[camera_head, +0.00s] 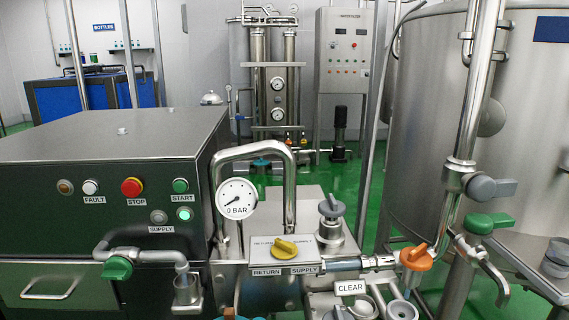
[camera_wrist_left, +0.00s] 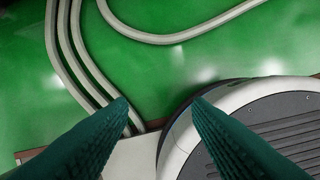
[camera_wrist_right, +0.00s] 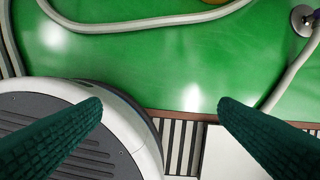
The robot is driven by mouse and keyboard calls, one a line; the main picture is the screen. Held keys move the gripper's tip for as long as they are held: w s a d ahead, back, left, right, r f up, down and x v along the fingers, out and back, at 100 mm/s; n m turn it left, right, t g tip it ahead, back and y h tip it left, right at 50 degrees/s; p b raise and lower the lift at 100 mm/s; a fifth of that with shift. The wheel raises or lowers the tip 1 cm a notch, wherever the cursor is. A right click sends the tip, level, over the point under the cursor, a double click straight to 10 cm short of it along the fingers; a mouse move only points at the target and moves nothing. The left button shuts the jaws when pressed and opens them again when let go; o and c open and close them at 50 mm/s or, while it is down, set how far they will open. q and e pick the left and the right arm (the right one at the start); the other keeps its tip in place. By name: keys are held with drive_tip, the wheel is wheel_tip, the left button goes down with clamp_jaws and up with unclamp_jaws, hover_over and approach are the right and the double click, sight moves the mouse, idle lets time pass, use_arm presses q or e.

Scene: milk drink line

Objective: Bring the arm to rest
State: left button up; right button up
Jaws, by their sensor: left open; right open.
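My left gripper (camera_wrist_left: 160,100) shows in the left wrist view with its two dark green fingers spread apart and nothing between them. It points down over the green floor and my round base. My right gripper (camera_wrist_right: 160,102) shows in the right wrist view, also open and empty, above the floor and the edge of my base. Neither arm shows in the head view. Both grippers are apart from the machine there.
In the head view a steel control box (camera_head: 100,150) stands at left, with a pressure gauge (camera_head: 237,199) reading near 0 and a yellow valve handle (camera_head: 284,247) beside it. A large tank (camera_head: 440,110) stands at right. Hoses (camera_wrist_left: 60,50) lie on the green floor (camera_wrist_right: 150,70).

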use_arm(q)
drive_tip(key=s+a+f+g+p, duration=0.1)
drive_tip(key=s+a+p, duration=0.2)
drive_tip(key=s+p, duration=1.4)
drive_tip(key=shift+s+f, duration=0.2)
drive_tip(key=shift+f, duration=0.2)
use_arm(e)
drive_tip(key=s+d+f+g, duration=0.1)
drive_tip(key=s+d+f, duration=0.1)
drive_tip(key=s, duration=1.5)
drive_tip(key=shift+s+d, duration=0.25)
drive_tip(key=shift+d, duration=0.3)
